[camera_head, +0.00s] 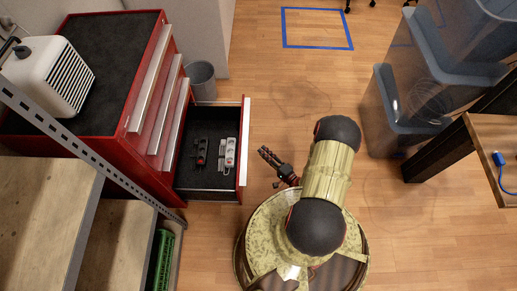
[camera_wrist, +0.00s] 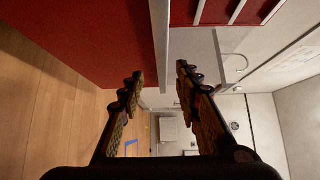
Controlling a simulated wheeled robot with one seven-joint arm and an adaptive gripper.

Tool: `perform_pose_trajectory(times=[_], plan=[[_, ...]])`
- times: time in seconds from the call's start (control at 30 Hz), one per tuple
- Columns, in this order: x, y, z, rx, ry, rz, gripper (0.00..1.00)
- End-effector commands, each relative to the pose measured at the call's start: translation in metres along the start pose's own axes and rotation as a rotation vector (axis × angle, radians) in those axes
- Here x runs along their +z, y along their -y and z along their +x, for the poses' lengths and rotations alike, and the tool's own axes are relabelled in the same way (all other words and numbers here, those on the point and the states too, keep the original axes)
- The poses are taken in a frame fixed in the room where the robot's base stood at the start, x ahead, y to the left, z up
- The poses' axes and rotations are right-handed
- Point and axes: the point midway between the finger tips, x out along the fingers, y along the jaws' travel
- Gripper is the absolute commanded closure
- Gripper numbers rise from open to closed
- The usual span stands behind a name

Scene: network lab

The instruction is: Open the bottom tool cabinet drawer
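The red tool cabinet (camera_head: 112,155) stands at the left in the head view. Its bottom drawer (camera_head: 207,183) is pulled out, with a dark lining and a pale front edge (camera_head: 243,150). Two power strips (camera_head: 228,155) lie inside, one dark and one light. A pale strip along a red panel (camera_wrist: 90,35) shows beyond the fingertips.
A white heater-like box (camera_head: 48,75) sits on the cabinet. A grey bin (camera_head: 201,80) stands behind the drawer. Clear plastic boxes (camera_head: 400,115) and a wooden table (camera_head: 495,150) are at the right. Shelving (camera_head: 45,215) is at the lower left. Floor behind my arm is clear.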

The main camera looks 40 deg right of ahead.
Motion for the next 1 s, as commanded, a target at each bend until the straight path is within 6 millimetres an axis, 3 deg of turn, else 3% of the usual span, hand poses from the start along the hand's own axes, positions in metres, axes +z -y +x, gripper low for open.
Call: perform_pose_trajectory(times=[0.23,0.9,1.0], plan=[[0.001,0.0,-0.015,0.001,0.0,0.0,0.67],[0.001,0.0,-0.016,0.001,0.001,-0.019,0.67],[0.005,-0.017,-0.016,0.064,0.02,-0.089,0.67]])
